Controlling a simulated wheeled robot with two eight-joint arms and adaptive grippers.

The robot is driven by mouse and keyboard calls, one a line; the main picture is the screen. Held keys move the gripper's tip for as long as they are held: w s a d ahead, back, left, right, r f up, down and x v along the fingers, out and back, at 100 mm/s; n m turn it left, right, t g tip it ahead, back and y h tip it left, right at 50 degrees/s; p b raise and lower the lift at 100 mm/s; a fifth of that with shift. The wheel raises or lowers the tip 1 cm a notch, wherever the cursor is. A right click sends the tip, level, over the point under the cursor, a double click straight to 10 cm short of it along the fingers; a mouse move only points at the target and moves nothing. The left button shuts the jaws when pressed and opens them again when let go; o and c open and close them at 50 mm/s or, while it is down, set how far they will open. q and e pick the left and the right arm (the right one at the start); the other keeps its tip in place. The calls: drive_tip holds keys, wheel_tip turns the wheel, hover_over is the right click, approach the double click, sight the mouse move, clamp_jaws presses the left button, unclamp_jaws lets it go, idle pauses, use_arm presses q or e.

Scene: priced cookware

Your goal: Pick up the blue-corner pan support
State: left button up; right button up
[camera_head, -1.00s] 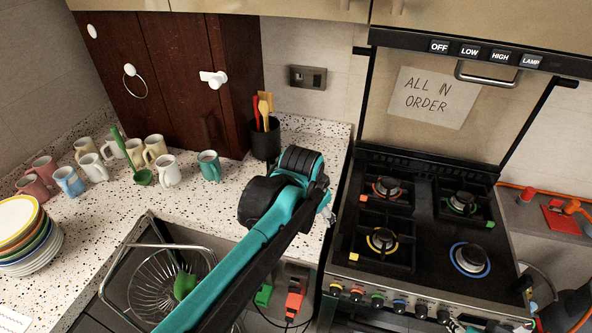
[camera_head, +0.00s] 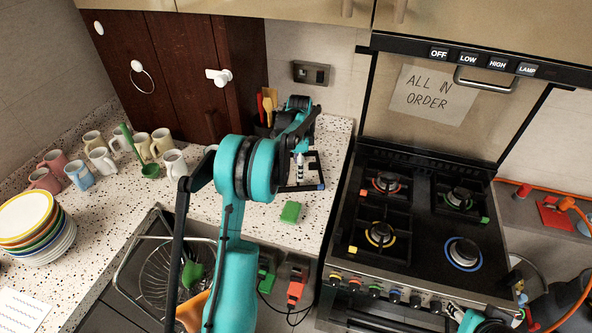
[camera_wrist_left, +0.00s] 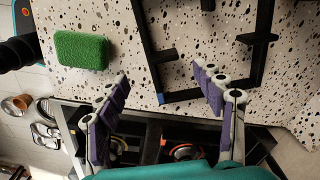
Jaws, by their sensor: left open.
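The blue-corner pan support (camera_head: 302,188) is a black square frame lying on the speckled counter left of the stove. Its blue corner (camera_head: 321,186) faces the front right in the head view. In the left wrist view the frame (camera_wrist_left: 262,45) is partly cut off at the top edge, with its blue corner (camera_wrist_left: 161,98) between the fingers. My left gripper (camera_head: 299,172) is above the frame. In the left wrist view the gripper (camera_wrist_left: 160,80) is open and empty, its purple-padded fingers spread. Part of my right arm shows at the bottom right; its fingers are unclear.
A green sponge (camera_head: 290,212) lies close to the frame; it also shows in the left wrist view (camera_wrist_left: 82,50). A black utensil holder (camera_head: 266,125) stands behind. Mugs and stacked plates (camera_head: 38,228) are left, a sink basket (camera_head: 150,270) in front, the stove (camera_head: 400,235) right.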

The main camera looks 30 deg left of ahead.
use_arm(q)
drive_tip(key=f, duration=0.2)
drive_tip(key=f+b, duration=0.1)
drive_tip(key=f, duration=0.3)
drive_tip(key=shift+a+f, duration=0.2)
drive_tip(key=shift+a, duration=0.05)
drive_tip(key=shift+r, duration=0.1)
clamp_jaws()
